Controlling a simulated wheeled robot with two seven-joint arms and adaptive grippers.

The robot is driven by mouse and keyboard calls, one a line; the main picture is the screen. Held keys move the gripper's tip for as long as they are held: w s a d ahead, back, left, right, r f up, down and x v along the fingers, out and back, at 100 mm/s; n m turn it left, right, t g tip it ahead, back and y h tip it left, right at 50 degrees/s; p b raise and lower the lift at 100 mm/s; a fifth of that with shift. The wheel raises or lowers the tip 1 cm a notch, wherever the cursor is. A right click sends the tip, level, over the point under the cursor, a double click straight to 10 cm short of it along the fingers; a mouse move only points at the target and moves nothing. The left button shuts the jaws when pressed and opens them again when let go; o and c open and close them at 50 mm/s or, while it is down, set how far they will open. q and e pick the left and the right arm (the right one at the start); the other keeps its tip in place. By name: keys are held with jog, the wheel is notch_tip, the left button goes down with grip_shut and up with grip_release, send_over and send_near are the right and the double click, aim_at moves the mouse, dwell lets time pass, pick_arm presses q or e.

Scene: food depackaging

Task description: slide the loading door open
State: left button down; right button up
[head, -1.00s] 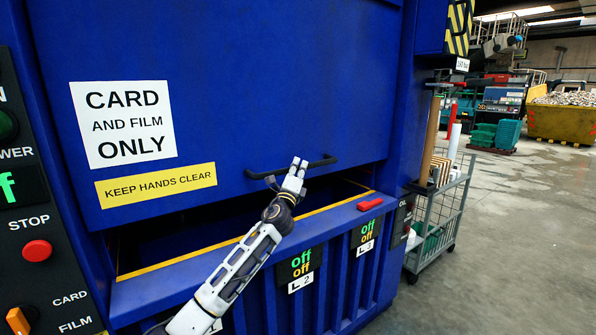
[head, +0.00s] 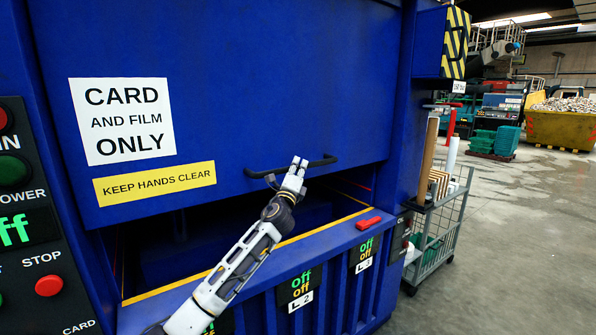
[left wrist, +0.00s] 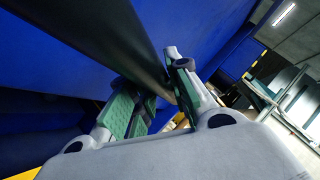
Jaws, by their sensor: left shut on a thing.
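The blue loading door (head: 270,80) fills the middle of the head view, with a white card-and-film sign and a yellow warning label on it. A dark opening (head: 220,235) shows between its lower edge and the yellow-edged sill. A black bar handle (head: 325,161) runs along the door's lower part. My left gripper (head: 297,167) is shut on the handle. In the left wrist view the black handle (left wrist: 135,45) passes between the green-padded fingers (left wrist: 160,95). My right gripper is in neither view.
A control panel (head: 30,215) with buttons stands at the left. A wire cart (head: 440,235) with rolls stands to the right; open floor lies beyond it.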

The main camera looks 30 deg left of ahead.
aim_at(298, 147)
pick_arm(q)
notch_tip(298, 147, up, 5)
jog(key=p, duration=0.2)
jog(key=shift+a+f+p, duration=0.1)
jog(key=shift+p, duration=0.25)
jog(key=shift+r+p, duration=0.75)
jog(key=shift+r, duration=0.2)
jog(key=shift+r+p, duration=0.3)
jog(key=shift+r, duration=0.1)
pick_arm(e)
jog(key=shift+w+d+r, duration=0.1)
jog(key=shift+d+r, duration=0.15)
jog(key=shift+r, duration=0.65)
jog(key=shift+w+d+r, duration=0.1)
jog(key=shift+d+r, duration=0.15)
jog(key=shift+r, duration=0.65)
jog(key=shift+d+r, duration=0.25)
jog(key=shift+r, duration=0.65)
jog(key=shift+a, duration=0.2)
pick_arm(q)
jog(key=c, duration=1.3)
grip_release()
jog(key=shift+f, duration=0.2)
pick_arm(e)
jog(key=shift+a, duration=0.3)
